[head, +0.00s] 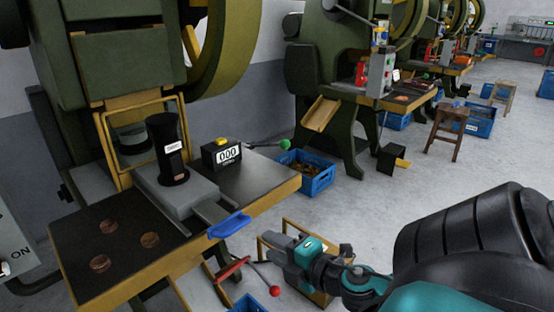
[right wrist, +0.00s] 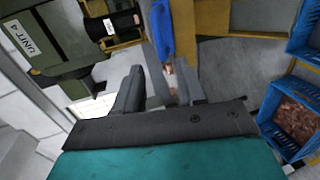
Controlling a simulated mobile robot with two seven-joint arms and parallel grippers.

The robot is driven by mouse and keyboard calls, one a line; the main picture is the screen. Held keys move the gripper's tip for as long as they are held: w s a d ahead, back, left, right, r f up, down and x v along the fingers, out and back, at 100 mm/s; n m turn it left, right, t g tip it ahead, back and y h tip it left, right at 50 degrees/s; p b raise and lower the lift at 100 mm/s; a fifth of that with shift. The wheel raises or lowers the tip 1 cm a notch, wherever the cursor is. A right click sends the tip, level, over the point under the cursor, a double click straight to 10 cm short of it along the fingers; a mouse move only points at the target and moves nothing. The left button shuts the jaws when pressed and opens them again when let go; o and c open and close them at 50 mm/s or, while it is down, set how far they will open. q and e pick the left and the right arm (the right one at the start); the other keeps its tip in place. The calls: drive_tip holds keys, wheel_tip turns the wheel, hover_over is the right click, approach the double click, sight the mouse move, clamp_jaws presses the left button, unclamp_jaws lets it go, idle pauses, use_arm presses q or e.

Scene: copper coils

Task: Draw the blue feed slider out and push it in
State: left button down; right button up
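The blue feed slider handle (head: 230,224) sticks out at the front edge of the press bed, at the end of a grey metal slide (head: 210,210) under the black cylinder (head: 168,150). My right gripper (head: 270,246) is right of and slightly below the handle, apart from it. In the right wrist view the blue handle (right wrist: 162,32) shows beyond the fingertips. There the gripper's fingers (right wrist: 160,82) stand apart with nothing held between them. My left gripper is not in view.
Several copper coils (head: 108,227) lie on the dark bed at left. A counter box (head: 222,154) reading 0.00 and a green-knobbed lever (head: 284,145) stand behind the slide. A blue crate (head: 318,184) stands on the floor.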

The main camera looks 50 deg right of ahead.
drive_tip(key=shift+s, duration=0.1)
drive_tip(key=shift+c, duration=0.2)
drive_tip(key=shift+c, duration=0.7)
drive_tip(key=shift+f+n+b, duration=0.2)
drive_tip(key=shift+n+b, duration=0.15)
drive_tip(key=shift+n, duration=0.05)
drive_tip(key=shift+c, duration=0.8)
drive_tip(key=n+b, duration=0.1)
drive_tip(key=n, duration=0.1)
drive_tip(key=f+n+b, duration=0.1)
drive_tip(key=n+b, duration=0.1)
drive_tip(key=n, duration=0.1)
drive_tip(key=f+n+t+b, duration=0.1)
drive_tip(key=n, duration=0.1)
drive_tip(key=shift+w+d+f, duration=0.15)
drive_tip(key=shift+w+d, duration=0.1)
drive_tip(key=shift+d, duration=0.15)
clamp_jaws()
drive_tip(key=n+t+b, duration=0.1)
drive_tip(key=n+b, duration=0.2)
drive_tip(key=n, duration=0.7)
approach(231, 223)
drive_tip(key=w, duration=0.7)
drive_tip(key=shift+d+f, duration=0.2)
